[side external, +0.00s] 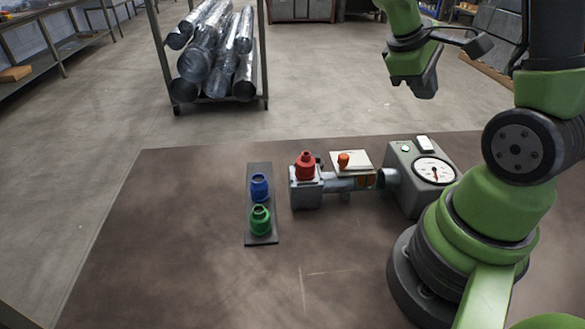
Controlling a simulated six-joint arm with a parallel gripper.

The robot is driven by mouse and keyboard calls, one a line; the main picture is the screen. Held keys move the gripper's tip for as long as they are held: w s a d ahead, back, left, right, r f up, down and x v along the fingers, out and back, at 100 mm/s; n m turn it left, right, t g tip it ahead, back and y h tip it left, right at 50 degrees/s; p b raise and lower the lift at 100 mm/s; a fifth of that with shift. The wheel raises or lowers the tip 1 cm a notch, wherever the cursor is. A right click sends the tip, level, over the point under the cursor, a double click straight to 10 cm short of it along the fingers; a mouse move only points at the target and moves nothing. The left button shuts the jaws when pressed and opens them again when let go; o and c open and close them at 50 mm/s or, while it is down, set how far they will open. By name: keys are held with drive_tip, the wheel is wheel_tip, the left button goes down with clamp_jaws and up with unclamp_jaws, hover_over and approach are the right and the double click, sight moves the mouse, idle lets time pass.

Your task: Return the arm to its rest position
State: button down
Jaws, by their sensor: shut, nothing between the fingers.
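My gripper (426,90) hangs in the air at the upper right, well above the bench and behind the gauge box. It is shut and holds nothing. Its fingertips are small and dark in this view. The green arm stands at the right side of the bench, with its upper part cut off by the top edge.
On the brown bench (180,240), a dark strip (262,241) bears a blue fitting (259,187) and a green fitting (260,220). A red fitting (305,166) sits on a grey block joined by pipe to a gauge box (408,190). The bench's left is clear.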

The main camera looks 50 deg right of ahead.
drive_tip(key=a+r+m+t+y, duration=0.1)
drive_tip(key=a+r+t+y, duration=0.1)
drive_tip(key=a, duration=0.4)
drive_tip(key=s+a+r+m+t+y, duration=0.1)
drive_tip(key=a+r+t+y, duration=0.1)
drive_tip(key=a+r+t, duration=0.3)
drive_tip(key=a+r+m+t+y, duration=0.1)
drive_tip(key=a+r+t+y, duration=0.1)
drive_tip(key=a, duration=0.6)
drive_tip(key=shift+s+a+r+m+t+y, duration=0.2)
drive_tip(key=shift+r+m+t+y, duration=0.15)
drive_tip(key=shift+r+t, duration=0.6)
